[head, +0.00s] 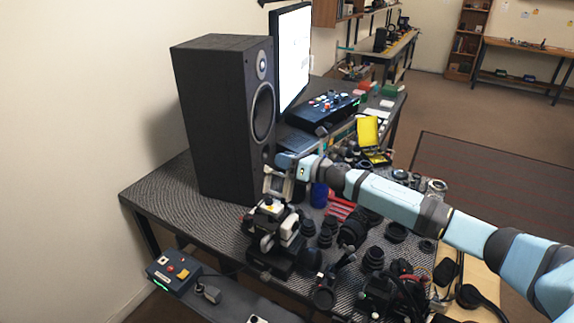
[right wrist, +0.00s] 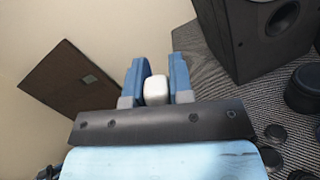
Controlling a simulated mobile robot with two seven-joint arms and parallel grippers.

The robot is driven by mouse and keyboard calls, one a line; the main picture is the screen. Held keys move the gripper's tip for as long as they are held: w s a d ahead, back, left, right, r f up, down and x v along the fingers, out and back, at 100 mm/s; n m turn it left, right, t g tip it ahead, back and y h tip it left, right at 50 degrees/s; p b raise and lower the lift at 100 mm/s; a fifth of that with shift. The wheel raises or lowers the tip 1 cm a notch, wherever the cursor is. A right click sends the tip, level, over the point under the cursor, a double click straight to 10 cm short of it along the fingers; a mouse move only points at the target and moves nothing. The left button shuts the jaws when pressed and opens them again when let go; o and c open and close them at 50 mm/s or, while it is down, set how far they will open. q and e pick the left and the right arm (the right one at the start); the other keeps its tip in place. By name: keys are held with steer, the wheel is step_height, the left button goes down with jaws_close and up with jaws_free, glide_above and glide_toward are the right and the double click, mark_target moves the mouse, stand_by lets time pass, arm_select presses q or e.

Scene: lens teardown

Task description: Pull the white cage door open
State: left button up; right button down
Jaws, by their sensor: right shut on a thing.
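A small machine with a black base (head: 272,258) stands on the table in front of the speaker, with white and yellow parts on it. The white cage door (head: 279,186) shows as a pale frame at its top. My right gripper (head: 284,164) reaches in from the right at the frame's upper edge. In the right wrist view a rounded white piece (right wrist: 156,90) sits between my two blue fingers, which are shut on it. It looks like part of the cage door; the rest is hidden there. How far the door stands open is too small to tell. My left gripper is out of view.
A tall black speaker (head: 213,118) stands close behind the machine; a monitor (head: 291,55) is beyond it. Several lens parts (head: 353,230) crowd the table to the right, under my arm. A control box (head: 173,271) with buttons is at the lower left. The table's left end is clear.

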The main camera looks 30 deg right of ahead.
steer(key=shift+s+a+n, duration=0.1)
steer(key=shift+a+n, duration=0.1)
steer(key=shift+n, duration=0.1)
steer(key=c, duration=1)
jaws_free()
steer(key=b+v, duration=0.4)
steer(key=v, duration=1)
steer(key=shift+r, duration=0.1)
